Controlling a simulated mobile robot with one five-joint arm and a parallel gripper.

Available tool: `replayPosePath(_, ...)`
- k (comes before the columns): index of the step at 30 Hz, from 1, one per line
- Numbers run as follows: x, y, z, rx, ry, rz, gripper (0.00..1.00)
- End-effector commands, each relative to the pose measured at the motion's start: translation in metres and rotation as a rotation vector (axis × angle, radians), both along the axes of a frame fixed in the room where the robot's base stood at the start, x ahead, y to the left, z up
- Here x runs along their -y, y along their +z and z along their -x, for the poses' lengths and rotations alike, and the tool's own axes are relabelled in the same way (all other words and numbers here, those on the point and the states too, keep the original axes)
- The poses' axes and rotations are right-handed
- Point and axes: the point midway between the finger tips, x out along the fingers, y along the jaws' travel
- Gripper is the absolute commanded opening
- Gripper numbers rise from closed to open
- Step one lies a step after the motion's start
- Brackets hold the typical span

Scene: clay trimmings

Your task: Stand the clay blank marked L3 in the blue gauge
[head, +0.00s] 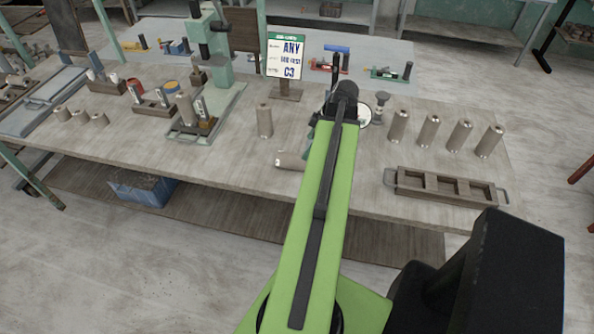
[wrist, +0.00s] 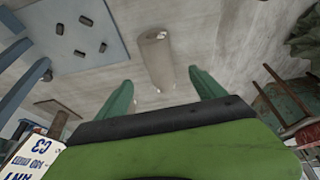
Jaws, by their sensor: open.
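My gripper (wrist: 160,76) is open, with its two green fingers apart. In the wrist view a pale clay cylinder (wrist: 154,52) shows beyond and between the fingertips, not gripped. In the head view my arm hides most of the gripper. One blank (head: 290,160) lies on its side on the bench just left of my arm. Another blank (head: 264,120) stands upright behind it. Several more stand at the right, including one at the row's left end (head: 397,127). I cannot read L3 on any blank. A blue piece (head: 338,48) shows at the back; I cannot tell whether it is the gauge.
An empty wooden tray (head: 394,177) with compartments and metal handles lies at the front right. A sign (head: 285,58) reading "ANY" and "C3" stands behind the bench's middle. A green press (head: 222,70) stands at left.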

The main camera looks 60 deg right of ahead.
Motion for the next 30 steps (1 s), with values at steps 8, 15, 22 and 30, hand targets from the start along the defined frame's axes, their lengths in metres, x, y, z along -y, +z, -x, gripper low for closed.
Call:
replayPosePath(8, -0.006, -0.051, -0.019, 0.000, 0.001, -0.001, 0.79)
replayPosePath(15, -0.007, -0.058, -0.023, 0.000, 0.003, -0.001, 0.79)
replayPosePath(22, -0.009, -0.096, -0.036, 0.000, 0.003, 0.000, 0.79)
replayPosePath(30, -0.010, -0.095, -0.039, 0.000, 0.001, -0.001, 0.79)
